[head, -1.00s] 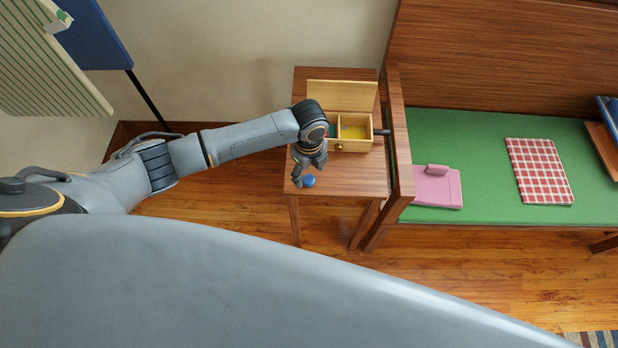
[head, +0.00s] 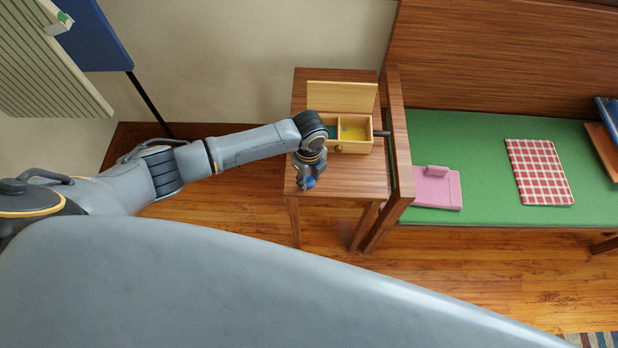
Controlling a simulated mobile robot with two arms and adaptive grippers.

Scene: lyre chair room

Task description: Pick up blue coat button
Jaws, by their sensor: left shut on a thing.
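The blue coat button (head: 309,183) is a small round blue thing near the front left of the small wooden side table (head: 358,188). My left gripper (head: 305,181) reaches down over the table and is shut on the button. Its fingers hide part of the button. I cannot tell whether the button touches the tabletop. My right gripper does not show.
An open wooden box (head: 350,148) with compartments, one yellow inside, stands just behind my left gripper. A bench with a green seat (head: 480,150) stands to the right, holding a pink thing (head: 437,188) and a red checked cloth (head: 540,171). The table's front right is clear.

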